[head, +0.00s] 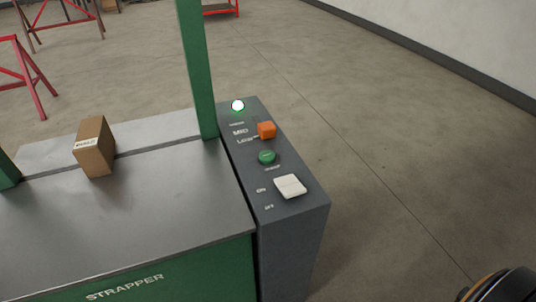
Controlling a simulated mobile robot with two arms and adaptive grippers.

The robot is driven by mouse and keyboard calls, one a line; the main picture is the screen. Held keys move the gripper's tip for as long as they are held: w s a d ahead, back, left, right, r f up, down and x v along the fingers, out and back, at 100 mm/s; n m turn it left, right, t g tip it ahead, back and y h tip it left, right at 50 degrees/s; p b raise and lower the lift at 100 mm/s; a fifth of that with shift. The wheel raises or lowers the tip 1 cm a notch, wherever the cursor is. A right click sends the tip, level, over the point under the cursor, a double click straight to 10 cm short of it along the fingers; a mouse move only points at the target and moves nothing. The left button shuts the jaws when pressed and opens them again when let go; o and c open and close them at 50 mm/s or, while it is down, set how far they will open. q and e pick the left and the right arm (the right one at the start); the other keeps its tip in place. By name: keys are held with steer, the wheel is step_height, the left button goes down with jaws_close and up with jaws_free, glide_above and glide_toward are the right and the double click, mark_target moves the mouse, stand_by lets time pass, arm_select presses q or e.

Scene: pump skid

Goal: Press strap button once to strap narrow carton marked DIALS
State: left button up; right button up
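The narrow brown carton (96,150) stands upright on the strapper's metal table (150,205), across the slot line on the left. It has a small white label whose print is too small to read surely. The green round strap button (267,157) sits on the grey control panel (291,222) at the table's right. Above it is an orange selector (266,130) near the words MID and LOW. Below it is a white rocker switch (290,186) beside ON and OFF.
The green strapper arch post (197,70) rises between table and panel. Red trestles (28,75) stand on the floor at back left, and a red stand (220,9) at the back. The floor right of the panel is clear up to the wall.

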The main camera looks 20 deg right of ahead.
jaws_close()
stand_by(1.3)
